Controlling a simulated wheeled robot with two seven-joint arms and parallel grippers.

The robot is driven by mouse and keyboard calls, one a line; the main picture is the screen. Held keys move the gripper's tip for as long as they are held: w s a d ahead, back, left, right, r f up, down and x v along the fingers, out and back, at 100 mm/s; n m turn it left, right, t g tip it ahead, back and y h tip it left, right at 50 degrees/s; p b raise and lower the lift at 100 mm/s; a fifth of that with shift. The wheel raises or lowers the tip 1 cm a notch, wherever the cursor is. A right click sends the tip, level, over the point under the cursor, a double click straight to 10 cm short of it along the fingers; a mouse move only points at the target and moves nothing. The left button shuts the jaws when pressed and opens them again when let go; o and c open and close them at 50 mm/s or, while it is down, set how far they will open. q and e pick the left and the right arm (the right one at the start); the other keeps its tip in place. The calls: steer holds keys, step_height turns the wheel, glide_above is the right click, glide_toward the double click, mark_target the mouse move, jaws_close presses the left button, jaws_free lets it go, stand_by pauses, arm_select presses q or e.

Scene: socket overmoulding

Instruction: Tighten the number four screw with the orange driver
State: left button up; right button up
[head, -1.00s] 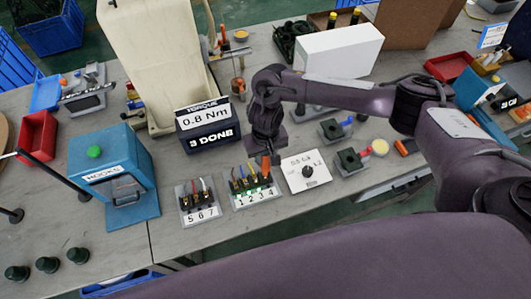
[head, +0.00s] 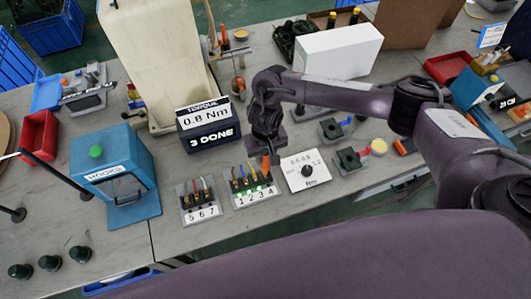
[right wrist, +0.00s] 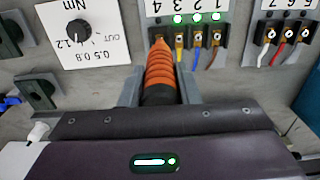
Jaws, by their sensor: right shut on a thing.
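My right gripper (head: 266,150) is shut on the orange driver (right wrist: 160,70), which points away from the wrist camera. In the head view the driver (head: 265,162) shows only as a small orange piece under the gripper. Its tip is at the number four position of the terminal block (head: 252,198), also seen in the right wrist view (right wrist: 190,52). The driver hides the number four screw. Green lamps (right wrist: 197,18) are lit beside 1, 2 and 3; none shows lit beside 4. Blue, yellow and brown wires run from the other terminals. My left gripper is out of view.
The torque display (head: 207,125) reads 0.8 Nm and 3 DONE. A dial plate (head: 300,184) stands close right of the block. The 5-6-7 block (head: 199,202) is close left.

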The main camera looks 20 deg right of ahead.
stand_by(0.4)
steer(key=shift+p, duration=0.5)
steer(key=shift+f, duration=0.45)
stand_by(0.6)
steer(key=shift+p, duration=0.55)
stand_by(1.2)
